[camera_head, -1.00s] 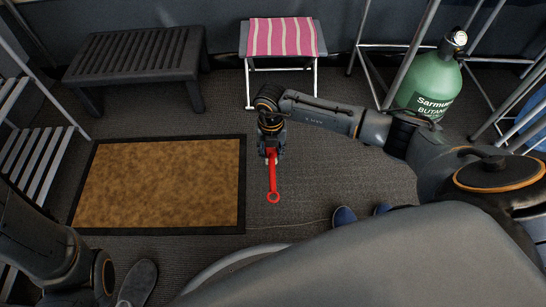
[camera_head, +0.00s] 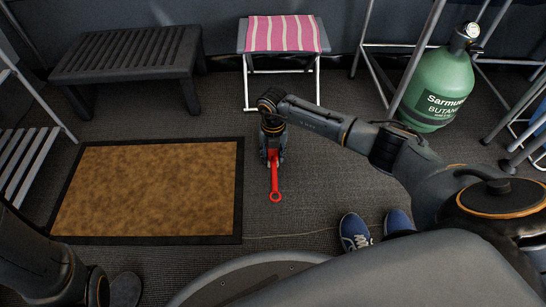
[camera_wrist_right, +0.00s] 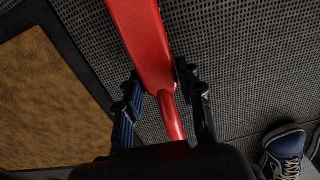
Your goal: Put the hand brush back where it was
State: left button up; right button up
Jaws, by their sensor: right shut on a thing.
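The red hand brush (camera_head: 275,182) hangs from my right gripper (camera_head: 272,155) in the head view, to the right of the brown doormat. A ring shows at its lower end. In the right wrist view the red brush (camera_wrist_right: 143,40) runs up between the two fingers of my right gripper (camera_wrist_right: 158,95), which is shut on its narrow part. Its bristles are not visible. My left arm is at the lower left of the head view, but its gripper is not in view.
The doormat (camera_head: 240,190) lies left of my right gripper. Blue shoes (camera_head: 355,232) stand on the floor at lower right. A dark bench (camera_head: 130,55), a striped stool (camera_head: 283,35) and a green butane bottle (camera_head: 440,85) stand farther back. Carpet between mat and bottle is mostly clear.

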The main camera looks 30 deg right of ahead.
aim_at(273, 155)
jog(key=shift+f, duration=0.1)
jog(key=o, duration=1.1)
notch_tip(273, 155, up, 12)
jog(key=p, duration=0.8)
jog(key=shift+r, duration=0.2)
